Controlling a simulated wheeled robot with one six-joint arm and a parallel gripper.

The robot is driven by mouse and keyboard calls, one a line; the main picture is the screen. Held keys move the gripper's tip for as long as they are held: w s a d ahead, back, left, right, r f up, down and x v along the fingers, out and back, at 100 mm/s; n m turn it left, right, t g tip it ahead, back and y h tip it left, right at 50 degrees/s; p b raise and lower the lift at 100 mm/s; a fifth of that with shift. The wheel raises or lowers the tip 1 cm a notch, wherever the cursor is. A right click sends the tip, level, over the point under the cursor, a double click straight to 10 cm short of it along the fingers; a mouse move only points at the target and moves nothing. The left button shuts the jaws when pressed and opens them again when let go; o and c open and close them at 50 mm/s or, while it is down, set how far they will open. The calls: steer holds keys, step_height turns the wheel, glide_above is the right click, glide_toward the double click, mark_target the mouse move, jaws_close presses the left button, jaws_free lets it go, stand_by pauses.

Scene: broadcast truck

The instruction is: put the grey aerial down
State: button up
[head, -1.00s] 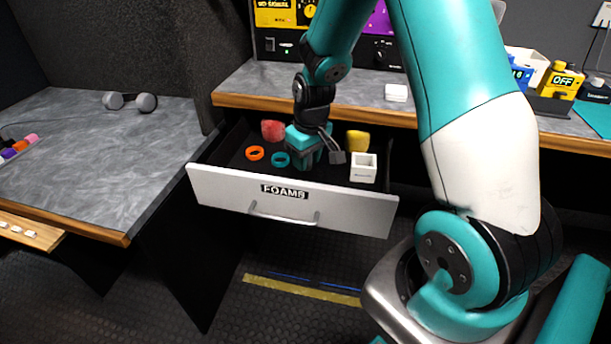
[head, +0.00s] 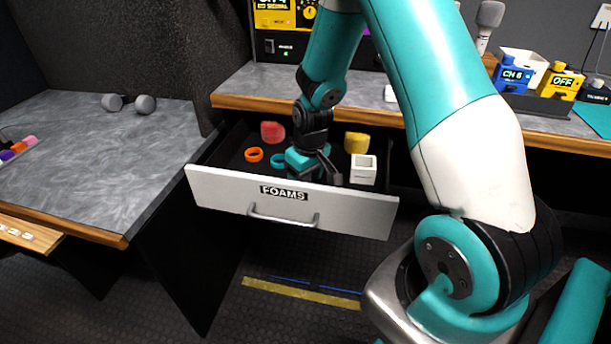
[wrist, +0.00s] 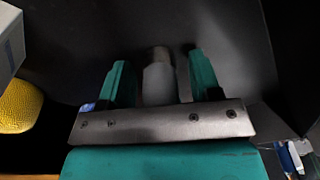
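My gripper (head: 304,173) is down inside the open drawer labelled FOAMS (head: 230,190), partly hidden by its front wall. In the wrist view its two teal fingers (wrist: 160,86) stand on either side of the grey aerial (wrist: 158,84). Dark gaps show between the aerial and the fingers, so the gripper looks open around it. The aerial is a grey rod with a darker tip, close over or on the dark drawer floor; which of these I cannot tell. The aerial is hidden in the head view.
The drawer also holds a red foam (head: 272,132), a yellow foam (head: 356,142), an orange ring (head: 254,155), a teal ring (head: 277,160) and a white box (head: 363,170). The yellow foam (wrist: 18,105) is left of the fingers in the wrist view. The worktop edge (head: 260,103) overhangs behind.

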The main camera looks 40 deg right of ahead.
steer(key=r, duration=0.4)
steer(key=s+r+p, duration=0.1)
steer(key=r, duration=0.7)
steer(key=shift+s+p, duration=0.15)
steer(key=shift+p, duration=0.25)
steer(key=s+a+r+n+y, duration=0.1)
steer(key=s+a+r+n, duration=0.1)
steer(key=s+a+r, duration=0.35)
steer(key=s+a+r+n+y, duration=0.1)
steer(key=s+a+r, duration=0.15)
steer(key=a, duration=0.65)
steer(key=s+a+r+n+y, duration=0.1)
steer(key=s+a+r, duration=0.1)
steer(key=s+a, duration=0.2)
steer(key=s+a+r+n+g+y, duration=0.1)
steer(key=s+a, duration=0.3)
steer(key=s, duration=0.4)
steer(key=shift+s+r+n, duration=0.2)
steer(key=shift+r+n, duration=0.4)
steer(key=shift+r, duration=0.25)
